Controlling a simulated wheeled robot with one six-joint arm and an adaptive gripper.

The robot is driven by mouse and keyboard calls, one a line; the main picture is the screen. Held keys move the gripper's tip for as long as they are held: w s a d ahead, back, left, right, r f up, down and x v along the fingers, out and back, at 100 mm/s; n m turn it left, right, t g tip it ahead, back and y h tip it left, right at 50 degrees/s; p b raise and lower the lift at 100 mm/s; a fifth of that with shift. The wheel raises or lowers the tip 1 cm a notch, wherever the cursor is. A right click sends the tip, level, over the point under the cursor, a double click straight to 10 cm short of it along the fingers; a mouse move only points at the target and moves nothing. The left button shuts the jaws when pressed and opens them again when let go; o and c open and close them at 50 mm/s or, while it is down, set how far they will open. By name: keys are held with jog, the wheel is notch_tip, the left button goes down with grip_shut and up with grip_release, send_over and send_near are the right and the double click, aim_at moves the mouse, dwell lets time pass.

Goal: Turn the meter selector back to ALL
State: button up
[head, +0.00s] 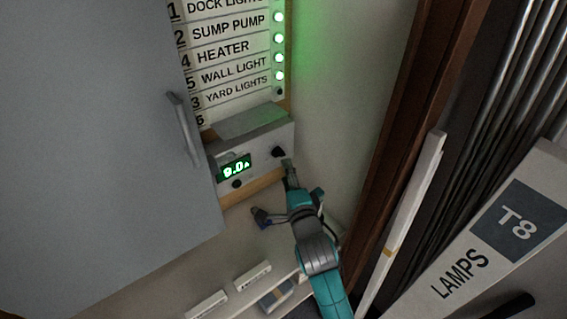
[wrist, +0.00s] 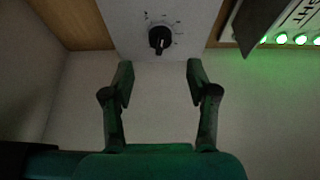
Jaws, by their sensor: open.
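The meter (head: 250,165) is a pale box below the label panel, with a green display (head: 235,168) that seems to read 9.0 A. Its selector, a black knob (head: 278,152), is at the right of its face. In the wrist view the selector (wrist: 160,39) shows head-on with a pale pointer line and tick marks around it; the lettering is too small to read. My gripper (wrist: 160,78) is open and empty. Its fingertips are short of the knob, one to each side of its line. In the head view my gripper (head: 289,170) is just below the knob.
A grey cabinet door (head: 100,130) with a handle stands open at left. A label panel (head: 225,50) with green lamps is above the meter. A brown post (head: 405,120) and a LAMPS box (head: 480,245) are at right. A small dark knob (head: 236,184) sits below the display.

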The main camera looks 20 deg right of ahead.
aim_at(281, 156)
jog(key=shift+s+a, duration=0.2)
jog(key=shift+s, duration=2.45)
jog(key=w, duration=0.4)
jog(key=w+m, duration=0.1)
jog(key=w, duration=0.3)
jog(key=w+d+m+g, duration=0.1)
jog(key=w, duration=0.3)
jog(key=shift+c, duration=0.2)
grip_shut()
